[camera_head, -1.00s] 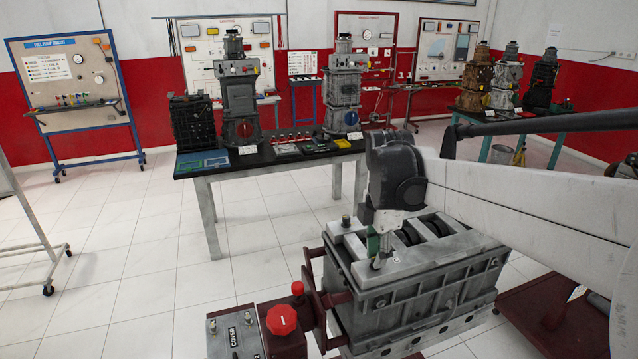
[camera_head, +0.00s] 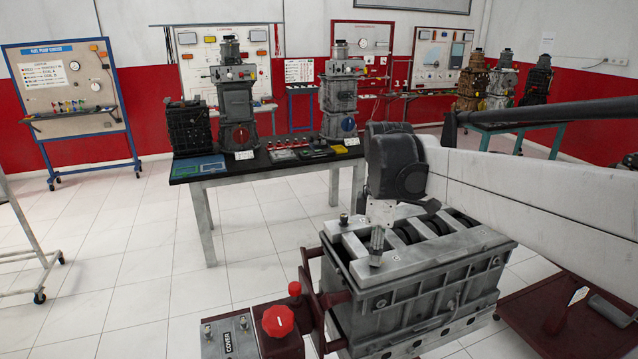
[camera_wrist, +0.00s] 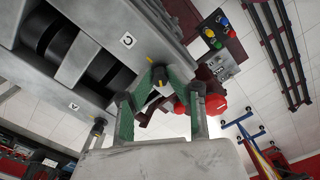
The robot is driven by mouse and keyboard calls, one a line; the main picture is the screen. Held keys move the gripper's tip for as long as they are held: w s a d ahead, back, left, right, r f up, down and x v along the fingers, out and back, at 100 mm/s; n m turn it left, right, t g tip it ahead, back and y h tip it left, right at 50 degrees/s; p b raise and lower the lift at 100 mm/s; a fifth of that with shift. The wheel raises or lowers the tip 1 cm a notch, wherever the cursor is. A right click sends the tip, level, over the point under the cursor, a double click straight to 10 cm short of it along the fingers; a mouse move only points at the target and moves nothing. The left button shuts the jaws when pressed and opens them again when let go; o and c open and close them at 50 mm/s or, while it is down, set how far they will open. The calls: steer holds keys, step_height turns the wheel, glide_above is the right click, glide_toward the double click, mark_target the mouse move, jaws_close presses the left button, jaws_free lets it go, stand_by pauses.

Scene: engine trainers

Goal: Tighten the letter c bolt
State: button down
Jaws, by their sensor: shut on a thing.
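The letter C label (camera_wrist: 127,40) is on the light bar on top of the engine block in the wrist view. The bolt beside it (camera_wrist: 147,88) is between my green-padded fingertips, partly hidden by them. My gripper (camera_wrist: 143,87) is shut on this bolt. In the head view my gripper (camera_head: 377,243) points down onto the near left bar of the engine block (camera_head: 415,285). The bolt is mostly hidden there. A second bolt (camera_wrist: 99,124) stands by the letter A label (camera_wrist: 73,106), apart from my fingers.
A red knob (camera_head: 278,320) and a grey COVER box (camera_head: 229,336) stand at the block's front left. A dark red platform (camera_head: 555,310) lies at right. A table (camera_head: 265,168) with engine models stands behind. The tiled floor at left is mostly free.

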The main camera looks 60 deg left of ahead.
steer(key=m, duration=0.1)
steer(key=m+b, duration=0.1)
steer(key=m, duration=0.1)
steer(key=shift+s+m, duration=0.3)
steer(key=shift+s, duration=0.05)
steer(key=m+b, duration=0.1)
steer(key=m, duration=0.2)
steer(key=shift+m, duration=0.3)
steer(key=m+b, duration=0.1)
steer(key=m, duration=0.2)
steer(key=shift+m, duration=0.4)
steer(key=m, duration=0.3)
steer(key=shift+r+m+b, duration=0.1)
steer(key=shift+m+b, duration=0.2)
steer(key=shift+b, duration=0.1)
steer(key=m, duration=0.3)
steer(key=shift+m, duration=0.3)
steer(key=m+b, duration=0.1)
steer(key=m, duration=0.2)
steer(key=shift+m, duration=0.3)
steer(key=m, duration=0.3)
steer(key=shift+m, duration=2)
